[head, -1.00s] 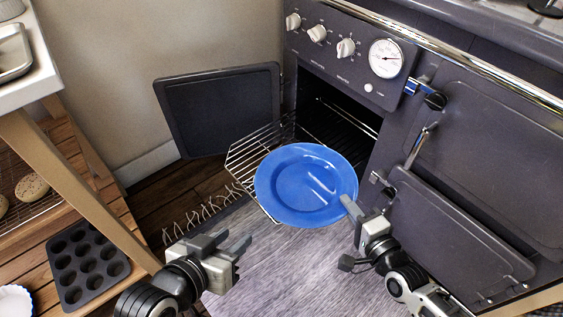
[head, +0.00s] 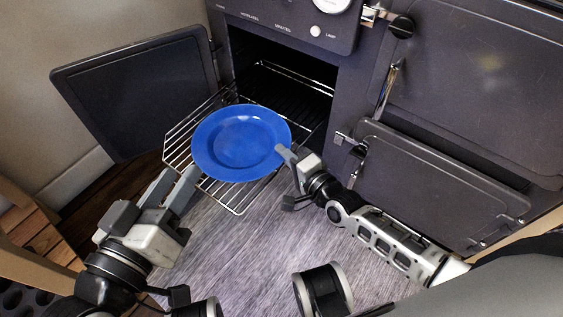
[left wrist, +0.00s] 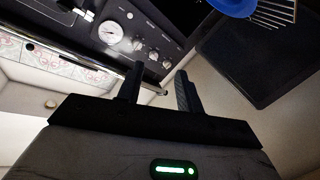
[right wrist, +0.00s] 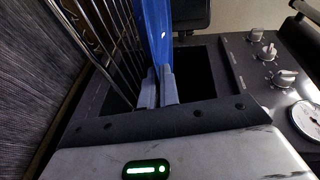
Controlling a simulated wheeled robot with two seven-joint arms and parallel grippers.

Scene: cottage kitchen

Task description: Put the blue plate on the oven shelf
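The blue plate (head: 236,142) is over the pulled-out wire oven shelf (head: 236,201) in the head view, face up and roughly level. I cannot tell whether it touches the wires. My right gripper (head: 282,152) is shut on the plate's right rim. In the right wrist view its fingers (right wrist: 158,88) pinch the plate's edge (right wrist: 158,35), with the shelf wires just to the left. My left gripper (head: 178,180) is open and empty, left of the shelf's front. Its spread fingers show in the left wrist view (left wrist: 158,82).
The open oven door (head: 140,92) stands to the left of the dark oven opening (head: 290,78). Closed oven doors (head: 440,190) with handles stand close to the right of my right arm. The grey floor mat (head: 225,255) in front is clear.

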